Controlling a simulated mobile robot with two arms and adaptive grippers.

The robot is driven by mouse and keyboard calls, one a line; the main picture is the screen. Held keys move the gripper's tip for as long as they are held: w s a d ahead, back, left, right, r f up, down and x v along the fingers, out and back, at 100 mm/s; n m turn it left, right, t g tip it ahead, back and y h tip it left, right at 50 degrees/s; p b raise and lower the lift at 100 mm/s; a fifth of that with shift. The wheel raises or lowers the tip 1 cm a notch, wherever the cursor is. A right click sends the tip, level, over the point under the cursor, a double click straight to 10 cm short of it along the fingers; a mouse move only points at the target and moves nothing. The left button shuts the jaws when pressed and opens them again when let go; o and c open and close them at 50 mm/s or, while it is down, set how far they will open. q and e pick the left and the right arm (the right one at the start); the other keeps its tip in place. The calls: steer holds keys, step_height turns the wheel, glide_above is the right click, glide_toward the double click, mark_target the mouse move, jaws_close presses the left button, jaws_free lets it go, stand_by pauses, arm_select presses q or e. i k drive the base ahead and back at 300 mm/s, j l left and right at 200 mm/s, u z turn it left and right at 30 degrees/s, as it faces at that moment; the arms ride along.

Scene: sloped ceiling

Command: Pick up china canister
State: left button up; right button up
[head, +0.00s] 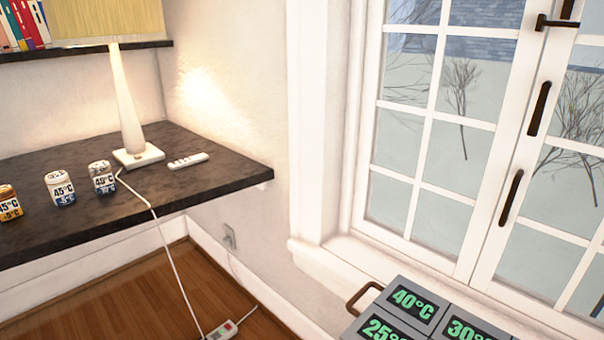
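Three small labelled canisters stand in a row on the dark shelf (215,176) at the left. The leftmost canister (9,204) is orange-yellow and dark, and the frame edge cuts it. The middle canister (60,189) is white with blue and a yellowish lower part. The right canister (103,178) is silvery white and dark blue, close to the lamp base. I cannot tell which one is the china canister. Neither of my grippers is in view.
A lamp (127,105) and a white remote-like bar (188,161) are on the shelf. A white cord (165,245) hangs to a power strip (232,328) on the wooden floor. A grey unit with green temperature displays (413,305) stands before the window (430,130).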

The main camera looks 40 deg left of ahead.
mark_target(59, 183)
steer(key=u, duration=2.8)
